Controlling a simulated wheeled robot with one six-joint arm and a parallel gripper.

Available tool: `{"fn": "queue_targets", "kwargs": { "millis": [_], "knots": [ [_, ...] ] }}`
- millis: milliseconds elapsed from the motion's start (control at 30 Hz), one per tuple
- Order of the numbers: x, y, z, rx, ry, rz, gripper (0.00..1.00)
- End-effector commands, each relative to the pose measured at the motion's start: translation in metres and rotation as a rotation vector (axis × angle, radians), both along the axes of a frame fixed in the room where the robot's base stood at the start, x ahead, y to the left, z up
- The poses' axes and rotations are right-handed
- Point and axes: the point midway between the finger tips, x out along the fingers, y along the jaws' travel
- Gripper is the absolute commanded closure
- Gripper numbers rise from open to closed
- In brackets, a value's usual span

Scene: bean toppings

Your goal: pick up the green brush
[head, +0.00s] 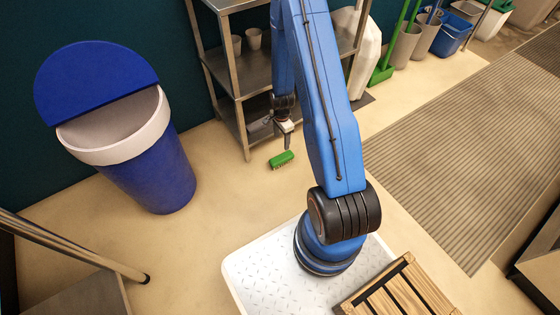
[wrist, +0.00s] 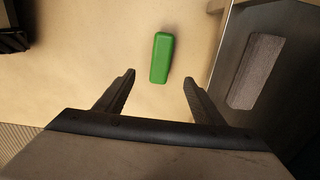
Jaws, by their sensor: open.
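My gripper (head: 287,147) hangs pointing down just above and beside the brush. In the wrist view my gripper (wrist: 159,82) has its two dark fingers spread wide with nothing between them.
The metal shelf (head: 252,82) rises close behind the brush, with cups on it. A grey block (wrist: 256,71) lies on its lowest board. A blue bin (head: 150,168) with a white rim stands to the left. A wooden crate (head: 404,291) sits at the front right. Floor around the brush is clear.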

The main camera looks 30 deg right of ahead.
Motion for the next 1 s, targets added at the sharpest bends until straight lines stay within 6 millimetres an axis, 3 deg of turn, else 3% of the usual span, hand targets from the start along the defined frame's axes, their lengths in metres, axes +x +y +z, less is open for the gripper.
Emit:
{"fn": "queue_targets", "kwargs": {
  "millis": [700, 1000],
  "knots": [
    [0.000, 0.000, -0.100, 0.000, 0.002, 0.003, 0.38],
    [0.001, 0.000, -0.115, 0.000, 0.000, 0.002, 0.38]
  ]
}}
